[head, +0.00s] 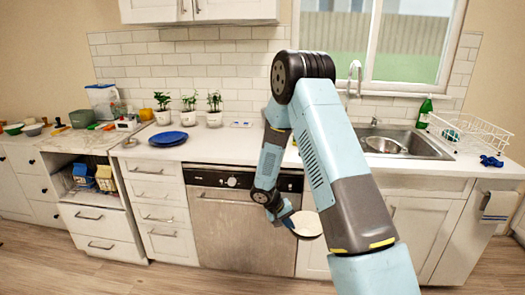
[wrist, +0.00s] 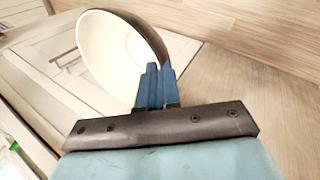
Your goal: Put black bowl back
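The black bowl (wrist: 115,55) has a dark outside and a cream inside, and it is tilted on its side in the wrist view. My gripper (wrist: 158,82) has its blue fingers close together on the bowl's rim. In the head view the bowl (head: 308,224) is held in front of the cabinets, below the counter edge, with its pale inside showing. My gripper (head: 288,217) is at its left edge there, partly hidden by the bowl and my arm.
Blue plates (head: 168,138), potted plants (head: 189,108) and a sink (head: 390,143) are on the counter. A dish rack (head: 470,132) and green bottle (head: 425,112) stand at right. Several bowls (head: 33,129) sit at far left. The dishwasher (head: 235,215) is shut. The floor in front is clear.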

